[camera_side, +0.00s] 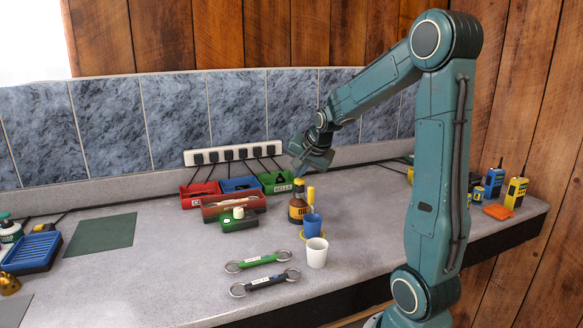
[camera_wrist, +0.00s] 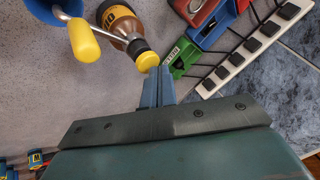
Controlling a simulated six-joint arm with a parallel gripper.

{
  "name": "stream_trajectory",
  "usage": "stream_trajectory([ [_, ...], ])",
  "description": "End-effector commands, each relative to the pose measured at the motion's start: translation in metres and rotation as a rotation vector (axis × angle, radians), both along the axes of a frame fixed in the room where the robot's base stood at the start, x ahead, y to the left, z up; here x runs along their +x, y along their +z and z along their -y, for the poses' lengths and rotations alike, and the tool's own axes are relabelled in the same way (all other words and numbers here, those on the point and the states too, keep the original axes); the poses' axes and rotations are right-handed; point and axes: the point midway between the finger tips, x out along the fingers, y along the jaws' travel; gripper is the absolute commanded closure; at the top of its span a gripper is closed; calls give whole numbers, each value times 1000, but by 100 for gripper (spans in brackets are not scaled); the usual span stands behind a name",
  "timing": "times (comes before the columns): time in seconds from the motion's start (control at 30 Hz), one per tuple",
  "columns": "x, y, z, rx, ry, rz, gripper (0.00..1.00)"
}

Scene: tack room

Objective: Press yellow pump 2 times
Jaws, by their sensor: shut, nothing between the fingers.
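The pump bottle (camera_side: 297,208) is brown with a yellow band and a yellow top, and stands upright on the counter. In the wrist view the bottle (camera_wrist: 121,22) is at upper centre, with its round yellow pump top (camera_wrist: 147,62) facing me. My gripper (camera_wrist: 161,74) is shut and empty, its fingertips just right of the yellow top in that view. In the side view my gripper (camera_side: 299,173) is just above the bottle's top. I cannot tell whether they touch.
Close beside the bottle are a blue cup (camera_side: 312,226) holding a yellow-handled tool (camera_wrist: 83,42) and a white cup (camera_side: 316,253). Red (camera_side: 199,195), blue and green bins stand behind left, before a power strip (camera_side: 232,154).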

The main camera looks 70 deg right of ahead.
Motion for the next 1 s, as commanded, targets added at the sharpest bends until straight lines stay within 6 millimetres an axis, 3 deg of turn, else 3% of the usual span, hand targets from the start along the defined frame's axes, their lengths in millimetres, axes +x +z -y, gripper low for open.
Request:
stream_trajectory([
  [1.0,0,19,0,1,0,0,100],
])
